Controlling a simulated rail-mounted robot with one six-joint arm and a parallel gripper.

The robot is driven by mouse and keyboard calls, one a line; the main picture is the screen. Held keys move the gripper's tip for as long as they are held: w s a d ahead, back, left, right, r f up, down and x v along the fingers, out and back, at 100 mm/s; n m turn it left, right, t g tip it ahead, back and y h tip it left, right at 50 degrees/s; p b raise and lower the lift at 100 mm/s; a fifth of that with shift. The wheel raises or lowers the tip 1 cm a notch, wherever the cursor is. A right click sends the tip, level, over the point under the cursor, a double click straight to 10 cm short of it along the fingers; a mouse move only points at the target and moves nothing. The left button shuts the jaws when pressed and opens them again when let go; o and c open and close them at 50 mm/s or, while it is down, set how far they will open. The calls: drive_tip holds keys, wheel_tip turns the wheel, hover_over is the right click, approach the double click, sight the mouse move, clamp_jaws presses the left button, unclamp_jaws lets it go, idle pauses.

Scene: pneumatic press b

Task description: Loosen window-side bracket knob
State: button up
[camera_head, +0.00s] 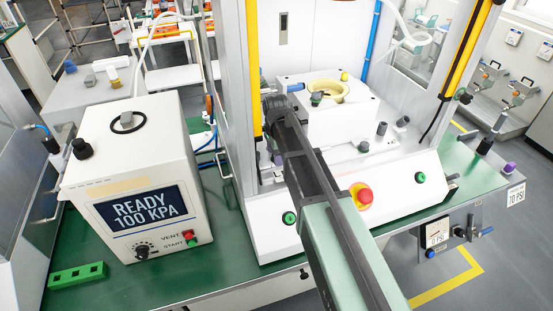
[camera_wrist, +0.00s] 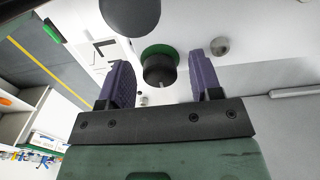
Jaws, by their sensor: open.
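In the wrist view, my gripper (camera_wrist: 162,76) is open, with its two purple fingers apart. A black round knob (camera_wrist: 158,70) with a green disc behind it shows between the fingers, with gaps on both sides. I cannot tell whether it touches anything or is at fingertip depth. A second, larger dark knob (camera_wrist: 130,14) is cut off at the top edge. In the head view, my arm crosses the front of the press and hides most of my gripper. I cannot tell for certain which knob is the window-side bracket knob.
The white press base (camera_head: 325,125) holds a yellowish round dish (camera_head: 328,90). A red emergency button (camera_head: 364,196) and green buttons (camera_head: 289,218) sit on its front. A control box (camera_head: 135,180) reading "READY 100 KPA" stands left. A yellow-striped post (camera_head: 470,48) rises right.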

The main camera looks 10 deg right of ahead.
drive_tip(key=c, duration=0.9)
drive_tip(key=shift+c, duration=0.2)
drive_tip(key=shift+n, duration=0.4)
drive_tip(key=n, duration=1.7)
drive_tip(key=shift+s+n, duration=0.1)
drive_tip(key=shift+n, duration=0.2)
